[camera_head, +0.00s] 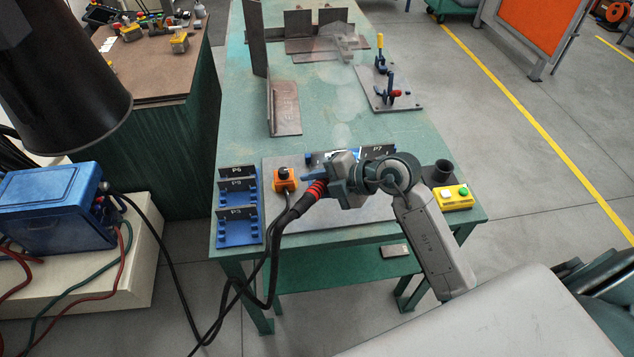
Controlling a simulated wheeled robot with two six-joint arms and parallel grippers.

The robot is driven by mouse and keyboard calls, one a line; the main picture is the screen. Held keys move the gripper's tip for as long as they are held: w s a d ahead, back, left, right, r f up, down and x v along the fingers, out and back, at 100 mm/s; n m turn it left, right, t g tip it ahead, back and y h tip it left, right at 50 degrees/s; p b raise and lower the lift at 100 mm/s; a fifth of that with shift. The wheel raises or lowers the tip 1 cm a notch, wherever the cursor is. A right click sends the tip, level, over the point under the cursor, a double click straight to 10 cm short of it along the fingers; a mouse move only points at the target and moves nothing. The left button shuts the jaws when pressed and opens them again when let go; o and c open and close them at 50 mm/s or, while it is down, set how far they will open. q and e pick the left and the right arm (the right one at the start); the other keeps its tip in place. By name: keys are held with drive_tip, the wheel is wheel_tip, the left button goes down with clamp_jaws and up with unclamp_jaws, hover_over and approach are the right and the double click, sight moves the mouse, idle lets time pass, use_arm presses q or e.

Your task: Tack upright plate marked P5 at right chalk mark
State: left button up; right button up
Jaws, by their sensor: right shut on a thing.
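The plate marked P5 (238,172) stands in the rear slot of the blue rack (225,237) at the table's front left. My right gripper (348,168) is above the front middle of the table, right of that rack. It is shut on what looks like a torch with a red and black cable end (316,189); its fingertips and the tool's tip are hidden. A plate that reads P7 (378,150) shows just behind the gripper, partly covered. A steel base plate (288,108) with an upright piece lies mid-table. I cannot make out the chalk mark. My left gripper is out of view.
Toggle clamps on a plate (385,101) stand at the right edge. More steel plates (297,25) stand at the back. Cables hang from the tool over the front edge.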

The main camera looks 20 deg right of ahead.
sight(316, 186)
drive_tip(key=shift+a, duration=0.25)
idle(0.4)
drive_tip(key=shift+r, duration=0.1)
drive_tip(key=s+r+p, duration=0.1)
drive_tip(key=p, duration=0.1)
drive_tip(key=r+p, duration=0.1)
drive_tip(key=s+r+p, duration=0.1)
drive_tip(key=r+p, duration=0.1)
drive_tip(key=shift+s+a+r+p, duration=0.1)
drive_tip(key=shift+s+a+p, duration=0.15)
drive_tip(key=shift+s+p, duration=0.1)
drive_tip(key=shift+s, duration=0.15)
drive_tip(key=shift+r+p, duration=0.85)
drive_tip(key=shift+p, duration=0.15)
wheel_tip(316, 186, up, 3)
drive_tip(key=p, duration=0.4)
drive_tip(key=shift+r, duration=0.2)
drive_tip(key=shift+r+p, duration=0.4)
drive_tip(key=shift+p, duration=0.1)
drive_tip(key=shift+f, duration=0.1)
